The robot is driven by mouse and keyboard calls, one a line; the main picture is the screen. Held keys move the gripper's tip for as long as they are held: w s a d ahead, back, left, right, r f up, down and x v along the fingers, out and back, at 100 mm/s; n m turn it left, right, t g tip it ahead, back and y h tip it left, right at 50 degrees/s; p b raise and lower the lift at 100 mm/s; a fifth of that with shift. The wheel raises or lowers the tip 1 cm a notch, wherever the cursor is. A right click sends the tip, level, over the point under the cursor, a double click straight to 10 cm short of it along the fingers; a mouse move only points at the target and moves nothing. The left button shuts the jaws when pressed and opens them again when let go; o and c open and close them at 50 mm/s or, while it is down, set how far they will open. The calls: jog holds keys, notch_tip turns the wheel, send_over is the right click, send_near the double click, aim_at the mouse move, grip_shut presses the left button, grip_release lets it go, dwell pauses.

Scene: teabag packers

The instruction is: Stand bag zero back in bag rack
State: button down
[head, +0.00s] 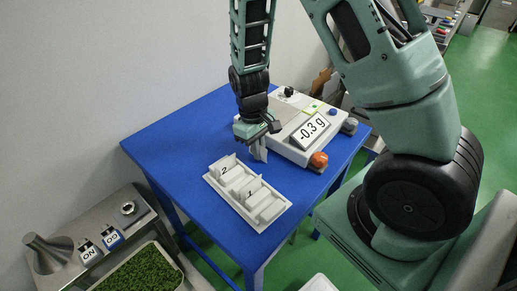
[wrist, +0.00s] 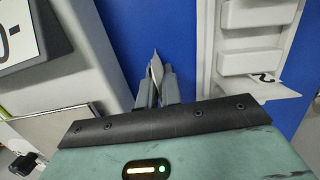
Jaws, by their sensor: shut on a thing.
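My gripper (head: 257,146) is shut on a thin white bag (head: 261,153), held upright above the blue table between the rack and the scale. In the wrist view the bag (wrist: 155,70) shows edge-on between the fingertips (wrist: 157,88); its number cannot be read. The white bag rack (head: 236,208) lies on the table, nearer the front than my gripper. Bag two (head: 225,172) and bag one (head: 250,191) stand in it. In the wrist view the rack (wrist: 222,60) is to the right, apart from the held bag, with bag two (wrist: 272,90) at its near end.
A white scale reading -0.3 g (head: 313,130), with an orange knob (head: 319,160), stands right behind my gripper. The blue table (head: 165,150) is bare to the left. A separate station with a funnel (head: 48,249) and a tray of green leaves (head: 140,271) is at lower left.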

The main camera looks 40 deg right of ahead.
jog(key=shift+f, duration=0.1)
jog(key=c, duration=1.6)
grip_release()
